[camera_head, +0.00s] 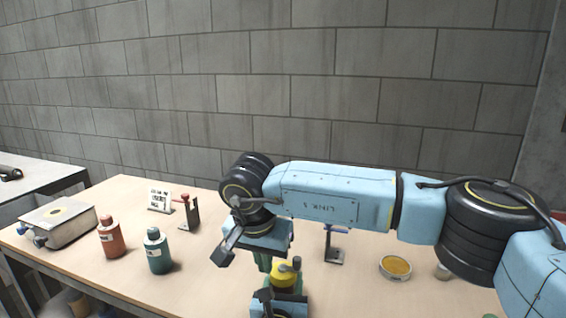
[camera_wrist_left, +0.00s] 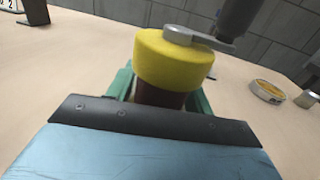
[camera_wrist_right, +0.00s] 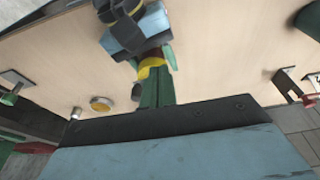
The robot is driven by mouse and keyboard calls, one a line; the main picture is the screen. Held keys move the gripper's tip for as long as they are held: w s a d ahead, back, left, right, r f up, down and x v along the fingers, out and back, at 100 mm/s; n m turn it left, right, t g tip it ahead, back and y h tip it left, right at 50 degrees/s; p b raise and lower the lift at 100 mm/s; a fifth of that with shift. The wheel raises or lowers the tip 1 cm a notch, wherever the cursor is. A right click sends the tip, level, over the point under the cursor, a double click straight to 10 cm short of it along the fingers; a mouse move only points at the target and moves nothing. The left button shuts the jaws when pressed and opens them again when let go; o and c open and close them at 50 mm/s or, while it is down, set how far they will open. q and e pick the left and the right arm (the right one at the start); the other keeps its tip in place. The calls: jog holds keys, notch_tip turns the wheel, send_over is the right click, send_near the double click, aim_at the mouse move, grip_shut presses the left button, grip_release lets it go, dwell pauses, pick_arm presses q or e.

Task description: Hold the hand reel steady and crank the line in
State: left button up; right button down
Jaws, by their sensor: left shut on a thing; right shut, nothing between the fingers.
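The hand reel shows a yellow drum (camera_head: 284,277) in the head view, with a grey crank (camera_head: 290,266) on top. My right gripper (camera_head: 265,243) is shut and empty, above and slightly left of the reel.
A red bottle (camera_head: 111,238) and a teal bottle (camera_head: 158,252) stand left on the table, near a metal box (camera_head: 60,222). A small sign (camera_head: 159,199) and a bracket stand (camera_head: 188,214) are behind. A round yellow-topped tin (camera_head: 396,268) lies right.

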aim_at(283, 265)
jog(key=v, duration=0.2)
jog(key=w+v, duration=0.1)
jog(key=v, duration=0.2)
jog(key=shift+d+r, duration=0.1)
jog(key=shift+r, duration=0.3)
jog(key=shift+s+d+f, duration=0.25)
jog(key=shift+d+f, duration=0.45)
jog(key=shift+f, duration=0.3)
jog(key=shift+s+d+f, duration=0.25)
jog(key=shift+d+f, duration=0.45)
jog(key=shift+f, duration=0.3)
jog(key=shift+s+d+f, duration=0.25)
jog(key=shift+d+f, duration=0.4)
jog(key=shift+f, duration=0.4)
jog(key=shift+w+a, duration=0.1)
jog(key=shift+w, duration=0.5)
jog(key=shift+a, duration=0.15)
jog(key=shift+w+a, duration=0.2)
jog(key=shift+a, duration=0.45)
jog(key=shift+w+a, duration=0.2)
jog(key=shift+a, duration=0.5)
